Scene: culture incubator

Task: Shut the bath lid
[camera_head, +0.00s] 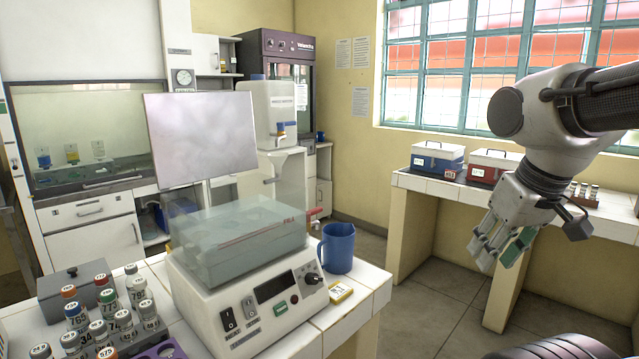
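The water bath (262,315) is a white box with a control panel on its front, standing on the tiled bench at the lower left. A clear, see-through tank (240,245) sits on top of it. The bath lid (200,138) is a pale grey panel that stands nearly upright above the back of the tank, so the lid is open. My gripper (499,255) hangs at the right, pointing down and left, well apart from the bath and lid.
A blue mug (338,248) and a small yellow box (340,292) stand right of the bath. Several labelled vials (108,310) and a grey box (75,285) are at its left. A white dispenser (272,115) stands behind. Blue and red boxes (437,160) sit on the window bench.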

